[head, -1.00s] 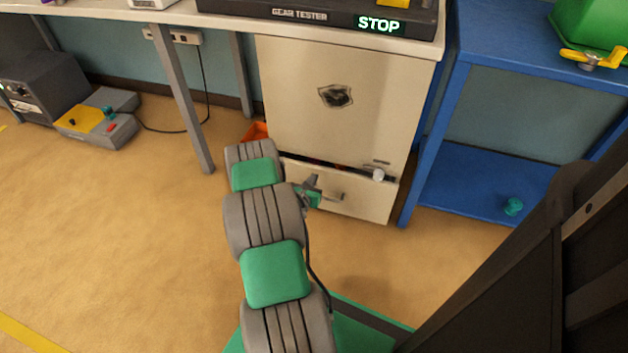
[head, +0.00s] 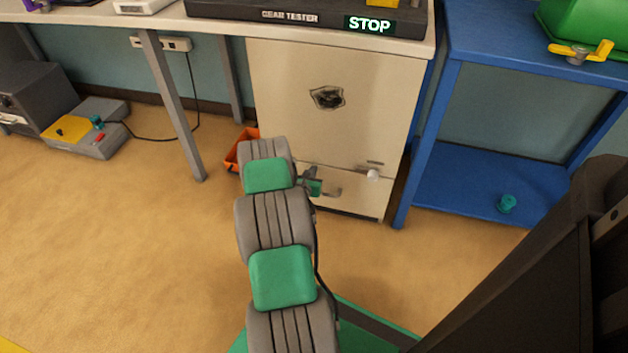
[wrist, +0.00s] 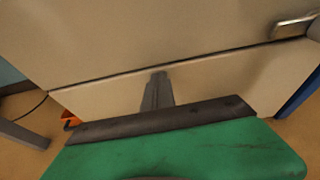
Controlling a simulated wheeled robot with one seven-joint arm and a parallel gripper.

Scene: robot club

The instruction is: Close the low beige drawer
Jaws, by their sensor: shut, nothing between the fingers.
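My gripper (head: 310,176) is shut and empty in front of the drawer, partly hidden by my arm. In the wrist view the shut fingers (wrist: 158,80) are at the drawer front (wrist: 110,97), just below the seam; I cannot tell whether they touch it.
An orange bin (head: 237,153) stands on the floor left of the cabinet. A table leg (head: 172,105) is further left. A blue shelf unit (head: 425,150) stands close on the right, with a teal knob-like piece (head: 507,203) on its lower board.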

